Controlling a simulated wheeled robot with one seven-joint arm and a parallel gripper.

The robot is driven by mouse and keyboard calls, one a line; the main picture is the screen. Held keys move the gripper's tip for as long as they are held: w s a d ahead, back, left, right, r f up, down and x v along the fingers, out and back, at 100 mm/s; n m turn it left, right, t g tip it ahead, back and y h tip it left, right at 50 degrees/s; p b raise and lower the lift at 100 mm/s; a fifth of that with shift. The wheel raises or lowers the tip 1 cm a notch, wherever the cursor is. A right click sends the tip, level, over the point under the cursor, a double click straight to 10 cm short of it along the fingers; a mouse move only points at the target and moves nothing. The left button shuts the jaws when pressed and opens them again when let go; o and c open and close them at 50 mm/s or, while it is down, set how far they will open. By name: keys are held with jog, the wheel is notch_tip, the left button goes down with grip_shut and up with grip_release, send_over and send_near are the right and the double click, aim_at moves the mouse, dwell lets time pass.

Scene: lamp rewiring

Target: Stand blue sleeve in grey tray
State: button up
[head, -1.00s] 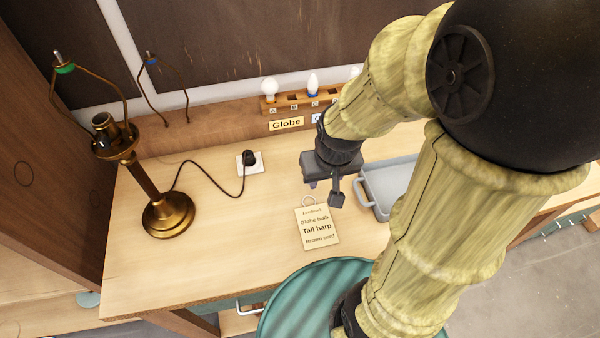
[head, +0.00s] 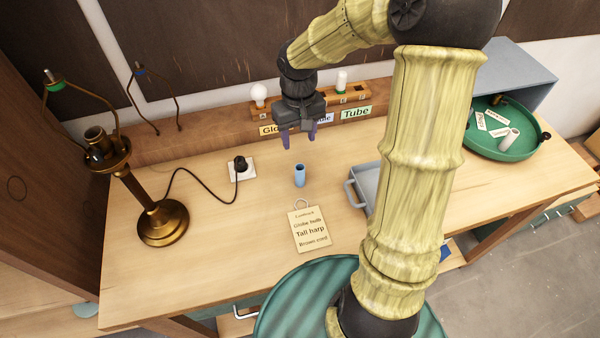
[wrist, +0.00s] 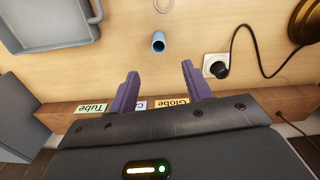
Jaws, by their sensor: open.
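The blue sleeve (head: 300,175) stands upright on the bench top, between the wall outlet plate and the grey tray. It also shows in the wrist view (wrist: 158,42), beyond my fingertips. The grey tray (head: 359,190) lies to the right of the sleeve, partly hidden behind my arm; its inside shows empty in the wrist view (wrist: 50,22), where its visible part is at the upper left. My gripper (head: 299,140) is open and empty, above and behind the sleeve near the bulb rack. Its purple fingers (wrist: 158,82) are spread apart in the wrist view and do not touch the sleeve.
A brass lamp (head: 163,222) stands at left with a black cord to an outlet (head: 241,168). A paper card (head: 310,230) lies in front of the sleeve. The bulb rack (head: 350,97) is at the back, and a green round tray (head: 507,150) at right.

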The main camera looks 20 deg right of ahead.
aim_at(300, 176)
jog(key=shift+w+r, duration=0.1)
jog(key=shift+w, duration=0.15)
notch_tip(300, 176, down, 12)
jog(key=shift+f, duration=0.1)
dwell(0.5)
notch_tip(300, 176, down, 5)
jog(key=shift+s+d+f+p, duration=0.1)
jog(key=shift+d+p, duration=0.05)
jog(key=shift+p, duration=0.4)
dwell(0.4)
